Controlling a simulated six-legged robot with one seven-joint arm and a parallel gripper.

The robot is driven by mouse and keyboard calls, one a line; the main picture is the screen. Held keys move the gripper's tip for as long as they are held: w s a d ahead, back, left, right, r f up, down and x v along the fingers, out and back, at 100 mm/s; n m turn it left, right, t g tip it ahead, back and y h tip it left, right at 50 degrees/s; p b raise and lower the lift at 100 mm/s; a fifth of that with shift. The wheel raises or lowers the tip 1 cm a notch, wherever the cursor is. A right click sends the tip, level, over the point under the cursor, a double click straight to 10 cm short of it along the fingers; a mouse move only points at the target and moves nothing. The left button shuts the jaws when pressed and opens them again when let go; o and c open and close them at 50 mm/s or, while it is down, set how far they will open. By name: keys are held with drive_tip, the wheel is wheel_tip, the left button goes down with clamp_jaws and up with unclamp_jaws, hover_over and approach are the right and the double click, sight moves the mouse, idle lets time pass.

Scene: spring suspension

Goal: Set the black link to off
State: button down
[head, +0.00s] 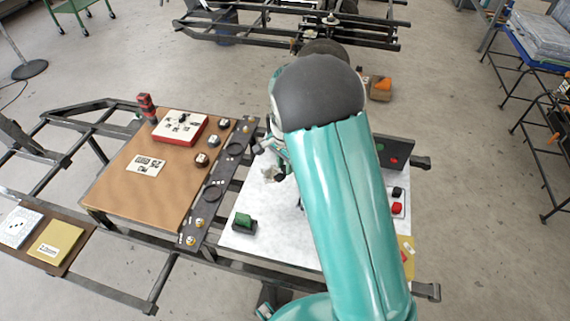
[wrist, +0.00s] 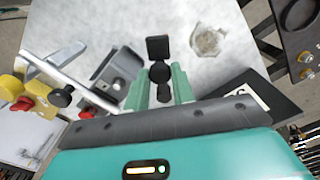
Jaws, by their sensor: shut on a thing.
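The black link (wrist: 158,48) shows in the wrist view as a dark square end with rounded black pieces below it, over the white panel (wrist: 100,25). My gripper (wrist: 161,88) has its two green fingers closed on either side of the lower black pieces, so it is shut on the link. The fingers cover part of it, and I cannot read any off mark or tell its setting. In the head view my arm hides the fingertips and the link.
A pale hexagonal piece (wrist: 207,42) lies near the link. In the head view a green switch (head: 244,220) and a brown board (head: 130,185) are left of my arm.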

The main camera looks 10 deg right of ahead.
drive_tip(key=c, duration=1.2)
unclamp_jaws()
drive_tip(key=shift+o, duration=0.2)
drive_tip(key=shift+r, duration=0.1)
wheel_tip(320, 180, up, 14)
drive_tip(key=s+d+r+n+t+y, duration=0.1)
drive_tip(key=s+d+r+n+t, duration=0.3)
drive_tip(key=s+r, duration=0.85)
drive_tip(key=s+d+n, duration=0.1)
drive_tip(key=s+n, duration=0.2)
drive_tip(key=s, duration=0.4)
drive_tip(key=s+d+r+n+t+h, duration=0.1)
drive_tip(key=s+d+n, duration=0.1)
drive_tip(key=s, duration=0.6)
drive_tip(key=shift+s+r+n+t, duration=0.25)
drive_tip(key=shift+s+n+t, duration=0.05)
drive_tip(key=shift+n, duration=0.5)
